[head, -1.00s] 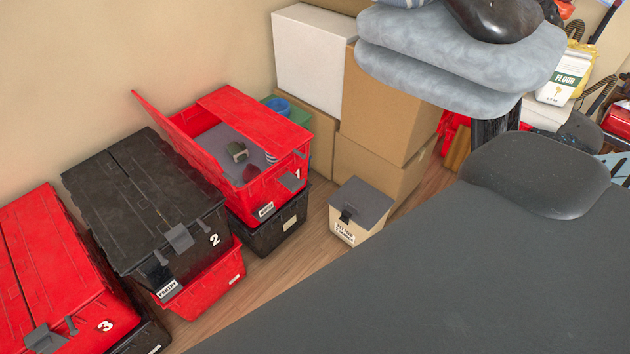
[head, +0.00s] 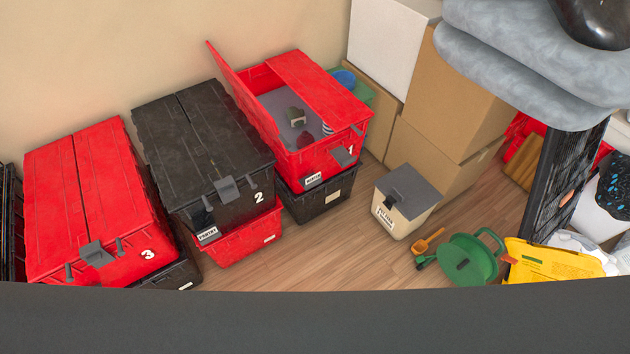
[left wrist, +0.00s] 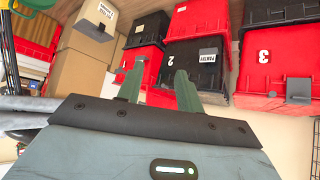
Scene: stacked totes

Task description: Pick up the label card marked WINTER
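No card that I can clearly read as WINTER shows. Small white label cards sit on the fronts of the totes. The card on red tote 1 (head: 313,180) is too small to read surely. The card on black tote 2 (head: 208,234) reads PANTRY. Red tote 1 (head: 320,158) is partly open, with items inside. In the left wrist view, my left gripper (left wrist: 158,86) has its two green fingers apart with nothing between them, and totes lie beyond. Neither gripper shows in the head view. My right gripper is not in view.
Red tote 3 (head: 90,190) stands at the left, stacked like the others. Cardboard boxes (head: 455,90) are stacked behind.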

